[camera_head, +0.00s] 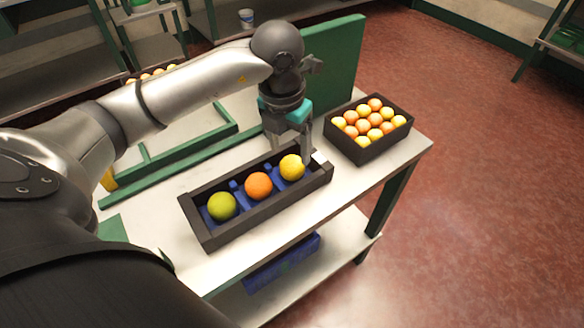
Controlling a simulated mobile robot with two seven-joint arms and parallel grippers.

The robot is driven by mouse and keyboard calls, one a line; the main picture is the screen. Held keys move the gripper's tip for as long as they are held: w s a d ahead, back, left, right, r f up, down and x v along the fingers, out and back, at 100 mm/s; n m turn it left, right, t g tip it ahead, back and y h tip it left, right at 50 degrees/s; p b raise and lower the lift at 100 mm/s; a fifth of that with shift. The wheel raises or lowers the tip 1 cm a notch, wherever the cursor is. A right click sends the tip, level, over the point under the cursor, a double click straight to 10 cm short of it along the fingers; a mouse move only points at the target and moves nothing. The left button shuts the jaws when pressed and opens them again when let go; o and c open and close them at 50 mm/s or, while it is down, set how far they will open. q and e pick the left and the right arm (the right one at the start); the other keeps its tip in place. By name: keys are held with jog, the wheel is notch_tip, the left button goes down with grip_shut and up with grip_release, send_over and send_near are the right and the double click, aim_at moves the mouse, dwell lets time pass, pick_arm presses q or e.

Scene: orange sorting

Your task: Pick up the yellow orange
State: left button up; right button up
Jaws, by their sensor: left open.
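The yellow orange (292,167) sits at the right end of a long dark tray (262,221) with blue holders inside. An orange-coloured one (258,186) is in the middle and a green one (222,206) at the left end. My left gripper (292,156) points down at the yellow orange from above. It is open, with one finger at the fruit's right side and the other behind and to its left. I cannot tell whether the fingers touch it. My right gripper is not in view.
A dark crate (362,155) full of yellow and orange fruit stands at the table's right end. A green panel (335,65) and green frame bars (180,160) are behind the tray. A blue box (282,264) lies on the lower shelf. The table (300,222) is clear in front of the tray.

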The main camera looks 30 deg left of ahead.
aim_at(292, 161)
pick_arm(q)
jog(key=f, duration=0.3)
jog(key=f+b, duration=0.1)
jog(key=f, duration=0.1)
jog(key=shift+w+d+f, duration=0.1)
jog(key=shift+w, duration=0.2)
jog(key=shift+c, duration=0.3)
jog(key=c, duration=1)
jog(key=shift+r, duration=0.2)
